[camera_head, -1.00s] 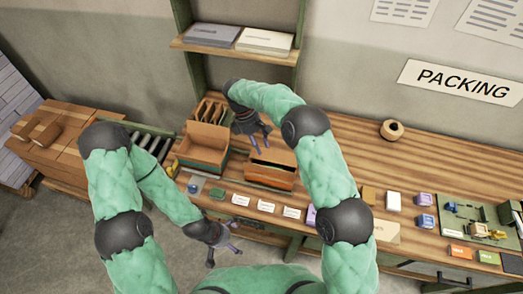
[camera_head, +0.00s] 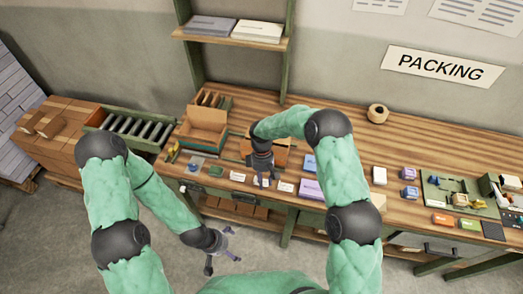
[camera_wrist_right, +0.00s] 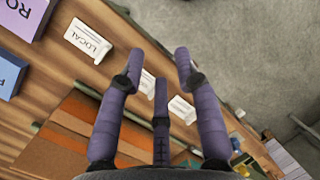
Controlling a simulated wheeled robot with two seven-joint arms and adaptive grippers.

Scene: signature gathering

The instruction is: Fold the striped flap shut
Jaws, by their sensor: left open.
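A low brown and orange box (camera_head: 283,158) stands on the bench, largely hidden behind my right arm. In the right wrist view its orange panel with darker bands (camera_wrist_right: 65,140) lies at the lower left, under my fingers; I take this to be the striped flap. How far it is folded is hard to tell. My right gripper (camera_head: 265,180) points down over the box's front edge, with its fingers (camera_wrist_right: 155,75) spread and nothing between them. Contact with the panel cannot be told. My left gripper (camera_head: 223,254) hangs open and empty before the bench.
A larger open box (camera_head: 203,130) stands left of the low box. Small white label cards (camera_head: 237,176) line the front edge, with a purple card (camera_head: 311,189) and a blue card (camera_head: 309,163) to the right. A roller conveyor (camera_head: 130,127) is at the left.

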